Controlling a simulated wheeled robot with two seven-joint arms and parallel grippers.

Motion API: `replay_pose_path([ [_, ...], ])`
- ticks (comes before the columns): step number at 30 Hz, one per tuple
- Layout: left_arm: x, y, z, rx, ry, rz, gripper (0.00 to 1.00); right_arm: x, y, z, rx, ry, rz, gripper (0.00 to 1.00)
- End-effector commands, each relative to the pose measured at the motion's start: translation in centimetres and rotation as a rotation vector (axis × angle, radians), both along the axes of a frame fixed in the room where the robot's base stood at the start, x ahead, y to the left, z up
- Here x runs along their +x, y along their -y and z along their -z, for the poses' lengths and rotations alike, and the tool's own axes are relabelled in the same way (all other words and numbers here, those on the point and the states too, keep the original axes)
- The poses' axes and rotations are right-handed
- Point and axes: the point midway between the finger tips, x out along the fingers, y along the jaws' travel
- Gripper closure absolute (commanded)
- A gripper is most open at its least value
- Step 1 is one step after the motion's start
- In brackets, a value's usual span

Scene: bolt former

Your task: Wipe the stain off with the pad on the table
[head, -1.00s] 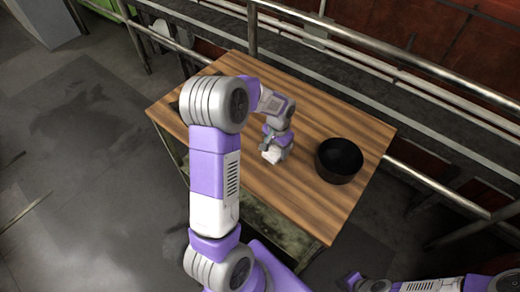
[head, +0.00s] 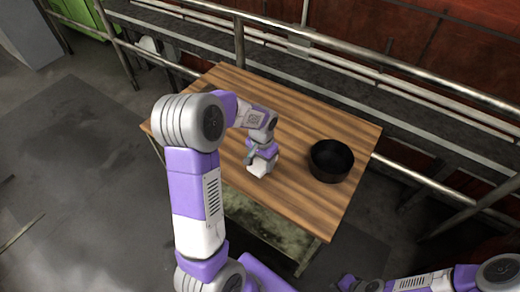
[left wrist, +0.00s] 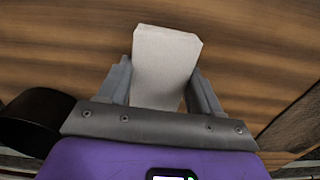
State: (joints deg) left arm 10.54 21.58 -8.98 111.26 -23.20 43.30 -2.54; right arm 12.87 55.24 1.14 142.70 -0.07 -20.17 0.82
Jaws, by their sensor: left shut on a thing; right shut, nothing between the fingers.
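The pad (head: 262,167) is a pale grey-white block at the tip of my left gripper (head: 261,158). In the left wrist view the pad (left wrist: 165,62) stands between the two fingers of my left gripper (left wrist: 160,88), which is shut on it. The pad is over the wooden table (head: 290,195), near its front edge; I cannot tell whether it touches the wood. I cannot make out a stain; my left arm covers the table's left part. My right gripper (head: 348,284) is shut and empty at the bottom of the head view, off the table.
A black round bowl (head: 331,161) stands on the table to the right of my left gripper; it also shows in the left wrist view (left wrist: 34,118). A metal railing (head: 330,58) runs behind the table. The tabletop between pad and back edge is clear.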

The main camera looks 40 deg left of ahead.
Motion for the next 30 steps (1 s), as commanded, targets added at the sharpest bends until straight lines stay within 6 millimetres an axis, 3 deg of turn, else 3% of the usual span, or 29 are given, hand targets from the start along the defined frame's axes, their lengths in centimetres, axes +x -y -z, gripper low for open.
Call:
replay_pose_path([
  [15,0.3,0.2,-4.8,0.000,0.004,0.004,0.74,0.0,0.0,-3.9,0.000,0.000,0.000,1.00],
  [30,0.3,0.2,-5.0,0.000,0.003,0.005,0.74,0.0,0.0,-4.0,0.000,0.000,0.000,1.00],
])
